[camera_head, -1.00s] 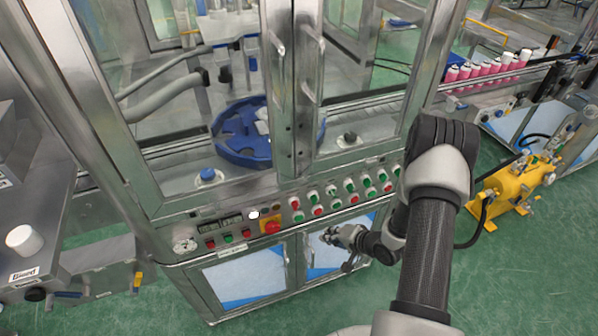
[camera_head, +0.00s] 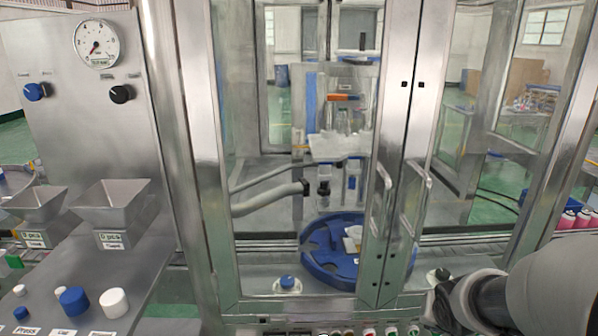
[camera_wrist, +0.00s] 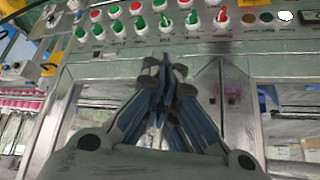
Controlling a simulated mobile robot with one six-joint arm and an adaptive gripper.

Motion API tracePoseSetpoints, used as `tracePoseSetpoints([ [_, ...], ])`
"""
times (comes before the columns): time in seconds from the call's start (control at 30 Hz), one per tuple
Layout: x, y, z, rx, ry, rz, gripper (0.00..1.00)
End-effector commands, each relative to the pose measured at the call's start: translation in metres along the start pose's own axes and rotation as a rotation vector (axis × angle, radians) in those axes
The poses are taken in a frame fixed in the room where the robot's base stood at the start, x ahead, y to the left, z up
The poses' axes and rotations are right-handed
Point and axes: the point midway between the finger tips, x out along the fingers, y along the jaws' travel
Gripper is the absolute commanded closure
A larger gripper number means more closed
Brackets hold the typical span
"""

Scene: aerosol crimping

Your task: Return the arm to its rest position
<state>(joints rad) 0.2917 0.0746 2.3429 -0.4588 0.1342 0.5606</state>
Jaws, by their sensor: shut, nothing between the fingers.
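My gripper (camera_wrist: 165,72) shows in the wrist view with its two dark-and-blue fingers together at the tips and nothing between them. Beyond the tips, the machine's button panel (camera_wrist: 150,24) runs across the top, with red, green and white knobs; I see no contact with it. In the head view my arm (camera_head: 510,300) enters at the lower right, in front of the glass cabinet. The gripper fingers cannot be made out there.
The cabinet's steel door posts (camera_head: 402,150) rise before the arm, with a blue turntable (camera_head: 325,262) behind the glass. A sloped console (camera_head: 140,240) with hoppers and knobs stands at left. Pink cans (camera_head: 580,220) are at the far right.

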Motion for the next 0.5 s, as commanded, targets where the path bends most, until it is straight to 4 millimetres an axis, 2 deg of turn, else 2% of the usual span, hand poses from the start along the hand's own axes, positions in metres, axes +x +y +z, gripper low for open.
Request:
tracePoseSetpoints([
  [0.03, -0.027, -0.006, 0.002, -0.028, 0.003, 0.005, 1.0],
  [0.1, -0.059, -0.011, 0.013, -0.066, -0.015, 0.011, 1.0],
  [0.17, -0.085, -0.016, 0.026, -0.098, -0.034, 0.007, 1.0],
  [0.3, -0.142, -0.027, 0.065, -0.18, -0.087, -0.033, 1.0],
  [0.4, -0.174, -0.035, 0.097, -0.242, -0.126, -0.081, 1.0],
  [0.5, -0.198, -0.041, 0.124, -0.299, -0.158, -0.129, 1.0],
])
